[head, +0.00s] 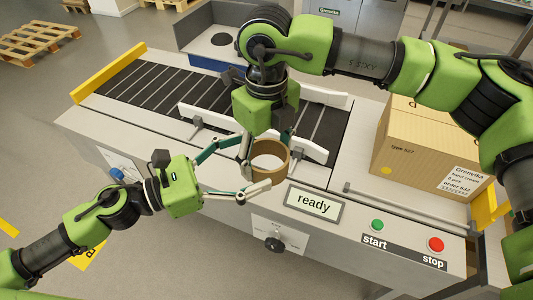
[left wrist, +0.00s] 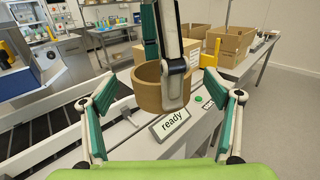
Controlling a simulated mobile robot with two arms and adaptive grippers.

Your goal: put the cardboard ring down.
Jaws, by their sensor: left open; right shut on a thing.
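The brown cardboard ring (head: 285,167) is upright, with its opening facing up, over the near edge of the conveyor machine. It also shows in the left wrist view (left wrist: 147,92). My right gripper (head: 250,165) reaches down from above and is shut on the ring's wall; one finger shows outside the ring. My left gripper (head: 254,164) is open, with its fingers on either side of the ring. In the left wrist view its fingers (left wrist: 160,82) stand apart from the ring, with a gap at each side. I cannot tell whether the ring touches the surface beneath.
The "ready" sign (head: 314,205) stands close to the ring. A closed carton (head: 418,150) is at the right. The green start button (head: 377,225) and red stop button (head: 436,244) are at the front right.

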